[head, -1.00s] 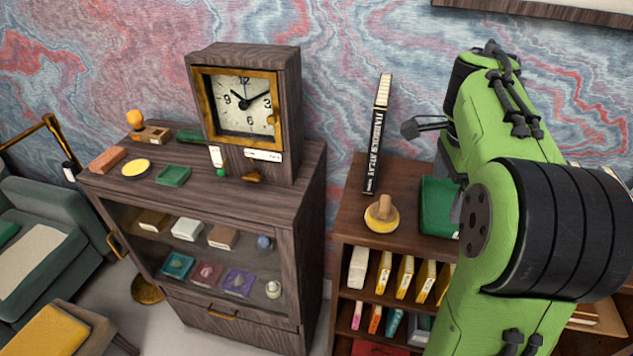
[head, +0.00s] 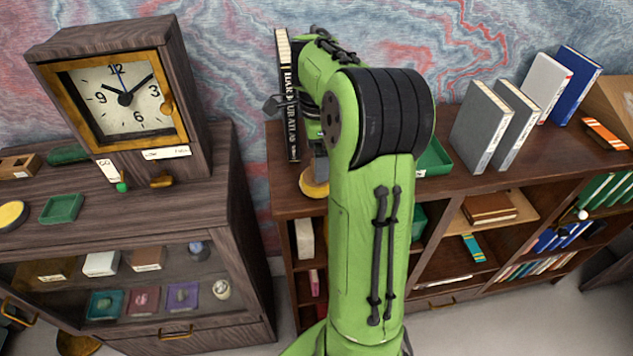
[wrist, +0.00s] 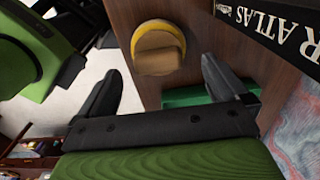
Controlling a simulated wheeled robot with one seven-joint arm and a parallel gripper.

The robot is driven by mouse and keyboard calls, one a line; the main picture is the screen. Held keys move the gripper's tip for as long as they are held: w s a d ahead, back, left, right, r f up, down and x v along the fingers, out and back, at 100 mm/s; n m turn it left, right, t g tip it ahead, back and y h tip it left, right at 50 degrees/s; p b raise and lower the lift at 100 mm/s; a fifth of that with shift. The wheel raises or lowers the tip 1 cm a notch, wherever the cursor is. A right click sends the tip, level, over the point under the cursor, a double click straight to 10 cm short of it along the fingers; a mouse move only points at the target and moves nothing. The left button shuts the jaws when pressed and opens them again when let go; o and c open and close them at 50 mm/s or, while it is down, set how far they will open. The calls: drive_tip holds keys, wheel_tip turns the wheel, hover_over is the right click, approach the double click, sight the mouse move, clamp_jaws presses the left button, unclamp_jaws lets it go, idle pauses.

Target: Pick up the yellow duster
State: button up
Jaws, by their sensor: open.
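The yellow duster (head: 311,187) is a round yellow pad with a wooden handle on top. It stands on the dark wooden bookcase top, partly hidden behind my arm in the head view. In the wrist view the duster (wrist: 158,47) shows whole, wooden handle towards the camera. My gripper (wrist: 163,85) is open and empty, its two dark fingers spread wide. The duster lies beyond the fingertips, between their lines, with nothing touching it. In the head view my gripper is mostly hidden by my green arm.
A black-spined atlas (head: 288,95) stands upright just behind the duster; it also shows in the wrist view (wrist: 270,25). A green tray (head: 436,158) lies to the right. Grey books (head: 482,125) stand further right. A clock cabinet (head: 115,95) stands to the left.

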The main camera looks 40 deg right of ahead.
wheel_tip(320, 180, down, 4)
drive_tip(key=shift+a+f, duration=0.1)
drive_tip(key=shift+f, duration=0.15)
drive_tip(key=shift+s, duration=0.15)
drive_tip(key=c, duration=1.1)
